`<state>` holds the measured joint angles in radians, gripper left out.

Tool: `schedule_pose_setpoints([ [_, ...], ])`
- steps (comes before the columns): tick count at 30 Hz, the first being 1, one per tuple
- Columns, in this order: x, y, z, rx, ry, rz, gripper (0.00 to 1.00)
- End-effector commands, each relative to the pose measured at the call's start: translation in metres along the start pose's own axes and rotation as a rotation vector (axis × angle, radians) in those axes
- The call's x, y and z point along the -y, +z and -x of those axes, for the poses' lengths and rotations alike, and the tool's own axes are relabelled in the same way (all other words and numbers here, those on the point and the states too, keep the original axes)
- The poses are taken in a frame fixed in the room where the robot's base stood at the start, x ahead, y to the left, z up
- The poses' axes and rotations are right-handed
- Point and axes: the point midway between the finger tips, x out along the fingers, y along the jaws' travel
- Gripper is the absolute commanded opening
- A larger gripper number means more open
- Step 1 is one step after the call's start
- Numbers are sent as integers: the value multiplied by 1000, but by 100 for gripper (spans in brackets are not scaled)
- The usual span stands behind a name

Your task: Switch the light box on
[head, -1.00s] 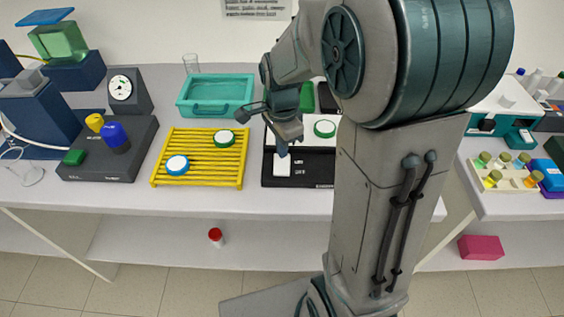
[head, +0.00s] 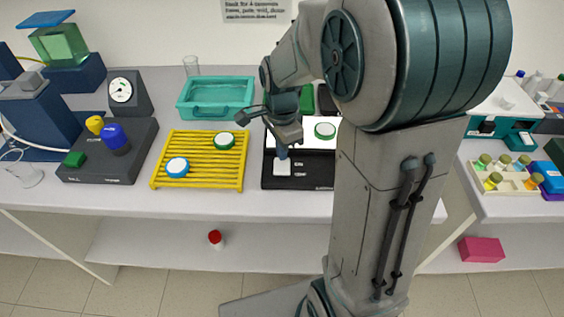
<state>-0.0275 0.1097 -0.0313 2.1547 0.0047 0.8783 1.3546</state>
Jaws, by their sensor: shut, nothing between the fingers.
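The light box (head: 268,182) is a black slab on the bench with a white panel (head: 318,143) at its back, which looks brightly lit. A white square switch (head: 282,169) sits on its front left part, beside small white lettering. My gripper (head: 282,154) is shut and empty, pointing down at the switch's back edge. I cannot tell whether the tips touch it. A green-rimmed white disc (head: 325,131) lies on the panel. My arm hides the right part of the box.
A yellow slatted rack (head: 198,184) with two round discs stands left of the box. A teal tray (head: 215,112) is behind it. A dark control unit (head: 105,172) with coloured knobs is further left. A vial rack (head: 502,181) stands on the right bench.

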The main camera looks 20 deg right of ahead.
Motion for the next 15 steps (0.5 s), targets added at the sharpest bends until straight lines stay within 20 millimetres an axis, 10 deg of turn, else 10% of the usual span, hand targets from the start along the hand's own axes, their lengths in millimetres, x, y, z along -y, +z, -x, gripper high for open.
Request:
schedule_pose_setpoints([
  [15, 0, 0, 46, -1, -2, 0, 0],
])
